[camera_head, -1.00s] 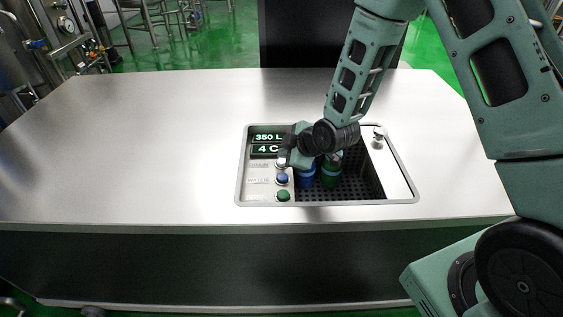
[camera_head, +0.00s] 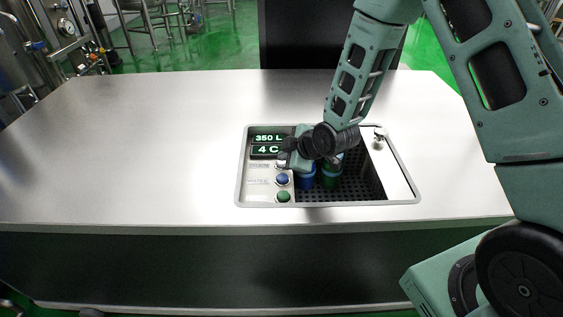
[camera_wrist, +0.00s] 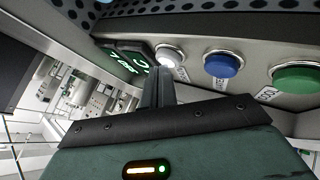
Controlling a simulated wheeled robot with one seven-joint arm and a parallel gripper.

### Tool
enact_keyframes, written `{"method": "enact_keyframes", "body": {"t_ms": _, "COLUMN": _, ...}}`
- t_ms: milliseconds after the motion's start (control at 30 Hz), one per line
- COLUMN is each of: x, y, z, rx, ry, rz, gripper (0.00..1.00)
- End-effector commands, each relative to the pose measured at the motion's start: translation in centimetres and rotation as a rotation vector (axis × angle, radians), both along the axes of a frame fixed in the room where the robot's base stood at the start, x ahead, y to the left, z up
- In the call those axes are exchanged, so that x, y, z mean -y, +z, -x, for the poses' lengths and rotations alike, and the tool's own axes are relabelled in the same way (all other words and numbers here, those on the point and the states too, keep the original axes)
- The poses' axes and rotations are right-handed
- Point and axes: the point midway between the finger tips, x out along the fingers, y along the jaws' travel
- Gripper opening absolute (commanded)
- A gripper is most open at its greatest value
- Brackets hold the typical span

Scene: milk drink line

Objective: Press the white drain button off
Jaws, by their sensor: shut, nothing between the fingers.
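The white drain button (camera_wrist: 169,56) sits on the control panel in the wrist view, at the left end of the button row. In the head view it is mostly hidden by my gripper. My gripper (camera_wrist: 159,72) is shut and empty, its fingertips at the white button's near side in the wrist view. I cannot tell whether they touch it. In the head view my gripper (camera_head: 284,160) is over the top of the button column, just below the green displays.
A blue button (camera_wrist: 222,65) and a green button (camera_wrist: 297,78) are beside the white one. Displays (camera_head: 267,144) read 350 L and 4 C. A small tap (camera_head: 379,140) is at right. The counter left is clear.

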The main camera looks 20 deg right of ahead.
Motion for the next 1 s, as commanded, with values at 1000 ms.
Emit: {"method": "enact_keyframes", "body": {"t_ms": 1000, "x": 0.0, "y": 1.6, "z": 0.0, "rx": 0.000, "ry": -0.001, "rz": 0.001, "gripper": 0.00}}
